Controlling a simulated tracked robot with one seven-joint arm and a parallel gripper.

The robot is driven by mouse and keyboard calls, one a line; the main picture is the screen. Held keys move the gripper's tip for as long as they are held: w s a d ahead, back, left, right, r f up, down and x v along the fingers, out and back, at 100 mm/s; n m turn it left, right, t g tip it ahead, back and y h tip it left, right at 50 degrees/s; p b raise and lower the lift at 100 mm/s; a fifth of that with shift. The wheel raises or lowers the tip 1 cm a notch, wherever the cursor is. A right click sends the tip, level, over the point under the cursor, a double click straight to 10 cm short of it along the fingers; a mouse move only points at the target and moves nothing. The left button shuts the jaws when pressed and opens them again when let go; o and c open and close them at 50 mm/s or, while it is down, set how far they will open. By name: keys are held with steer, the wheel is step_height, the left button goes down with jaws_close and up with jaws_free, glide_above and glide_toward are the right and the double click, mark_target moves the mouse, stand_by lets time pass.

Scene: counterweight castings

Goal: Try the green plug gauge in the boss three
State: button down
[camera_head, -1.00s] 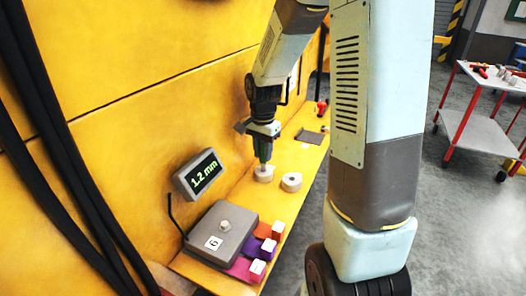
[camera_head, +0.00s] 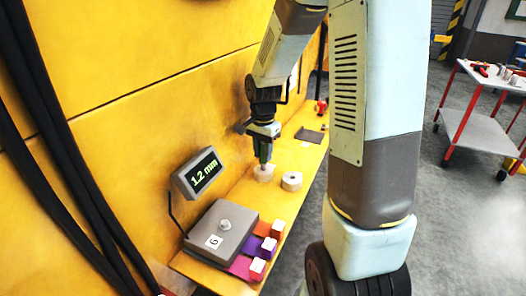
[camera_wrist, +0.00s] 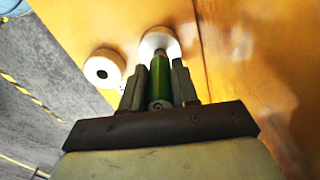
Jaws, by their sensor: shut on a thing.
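My gripper (camera_wrist: 160,88) is shut on the green plug gauge (camera_wrist: 160,78), whose green handle lies between the two fingers in the wrist view. The far end of the gauge meets a pale round boss (camera_wrist: 158,40); I cannot tell how deep it sits in the bore. In the head view my gripper (camera_head: 263,157) is directly above that boss (camera_head: 263,174), on the yellow ledge. A second pale boss with a dark hole (camera_head: 291,181) stands beside it, and in the wrist view this boss (camera_wrist: 104,69) is to the left. I cannot read any boss number.
The yellow wall is close on the left. A red-legged cart (camera_head: 484,105) stands at right.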

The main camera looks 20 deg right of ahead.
steer(key=shift+f, duration=1.15)
stand_by(1.9)
steer(key=c, duration=0.8)
jaws_free()
step_height(320, 180, up, 26)
steer(key=shift+f, duration=0.15)
stand_by(0.7)
